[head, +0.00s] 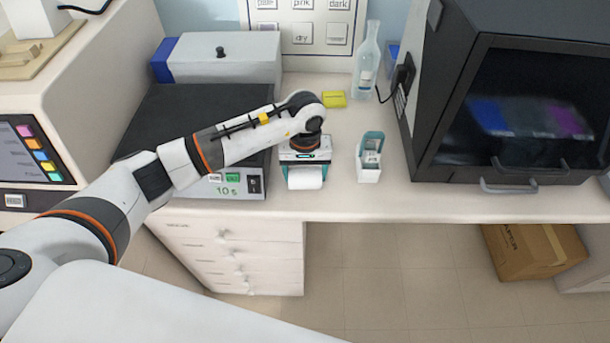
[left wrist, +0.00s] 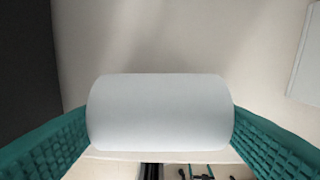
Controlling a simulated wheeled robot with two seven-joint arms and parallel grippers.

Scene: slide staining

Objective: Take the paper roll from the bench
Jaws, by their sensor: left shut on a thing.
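The white paper roll (head: 305,178) shows at the bench's front edge in the head view, just below my left gripper (head: 303,160). In the left wrist view the paper roll (left wrist: 160,112) lies crosswise between the two green ridged fingers of my left gripper (left wrist: 160,140). The fingers are shut on its two ends. The roll is close over the bench (head: 335,190); I cannot tell whether it touches the top. My right gripper is in neither view.
A white and teal container (head: 369,160) stands just right of the roll. A dark-topped device (head: 190,125) is on the left, and a dark cabinet with a glass door (head: 530,110) on the right. A bottle (head: 367,65) and a yellow pad (head: 334,98) are behind.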

